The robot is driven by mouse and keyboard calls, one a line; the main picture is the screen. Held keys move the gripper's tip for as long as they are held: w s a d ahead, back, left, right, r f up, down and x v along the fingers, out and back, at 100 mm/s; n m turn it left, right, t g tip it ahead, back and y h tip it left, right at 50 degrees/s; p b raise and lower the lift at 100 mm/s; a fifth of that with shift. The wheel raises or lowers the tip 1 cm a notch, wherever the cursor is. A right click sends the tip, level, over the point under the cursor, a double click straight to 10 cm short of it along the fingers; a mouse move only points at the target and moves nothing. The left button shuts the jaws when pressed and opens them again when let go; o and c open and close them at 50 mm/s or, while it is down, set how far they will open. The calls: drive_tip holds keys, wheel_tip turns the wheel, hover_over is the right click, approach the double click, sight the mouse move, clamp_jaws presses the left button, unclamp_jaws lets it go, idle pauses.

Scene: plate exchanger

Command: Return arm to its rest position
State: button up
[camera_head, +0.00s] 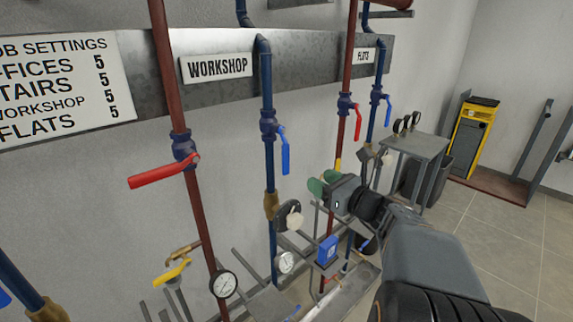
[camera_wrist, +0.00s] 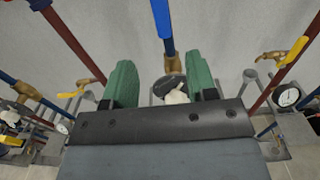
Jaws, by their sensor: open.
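My gripper (camera_head: 322,187) has green fingers and reaches in from the right in the head view, in front of the pipes. In the wrist view its two green fingers (camera_wrist: 162,86) stand apart. Between them, further off, a black round part with a white knob (camera_wrist: 176,98) shows on a blue pipe. The same white knob (camera_head: 294,221) shows in the head view on the workshop's blue pipe (camera_head: 267,150), left of my gripper. My gripper holds nothing that I can see. Whether a finger touches any pipe cannot be told.
A red lever (camera_head: 165,172) sticks out from the red pipe (camera_head: 190,110). A blue lever (camera_head: 284,152) hangs on the workshop's blue pipe. Gauges (camera_head: 223,284) and a blue box (camera_head: 327,250) stand low. A grey table (camera_head: 420,145) and a yellow cabinet (camera_head: 472,138) stand behind. Open floor (camera_head: 500,235) lies at right.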

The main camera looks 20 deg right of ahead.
drive_tip(key=s+a+f+n+g+p, duration=0.1)
drive_tip(key=s+a+f+n+g, duration=0.1)
drive_tip(key=s+f+n+g, duration=0.3)
drive_tip(key=a+f+n+g+h, duration=0.1)
drive_tip(key=a+f+n+g, duration=0.15)
drive_tip(key=n, duration=0.45)
drive_tip(key=s+a+f+n+g+p, duration=0.1)
drive_tip(key=s+a+f+n+g, duration=0.1)
drive_tip(key=s+f+n+g, duration=0.3)
drive_tip(key=s+a+r+n+h+p, duration=0.1)
drive_tip(key=a+r+n+h+p, duration=0.1)
drive_tip(key=n, duration=0.5)
drive_tip(key=s+a+r+n+h+p, duration=0.1)
drive_tip(key=a+n+h+p, duration=0.1)
drive_tip(key=a+n, duration=0.3)
drive_tip(key=n+g+h, duration=0.1)
drive_tip(key=n, duration=0.2)
drive_tip(key=shift+s+r, duration=0.35)
drive_tip(key=shift+r, duration=0.05)
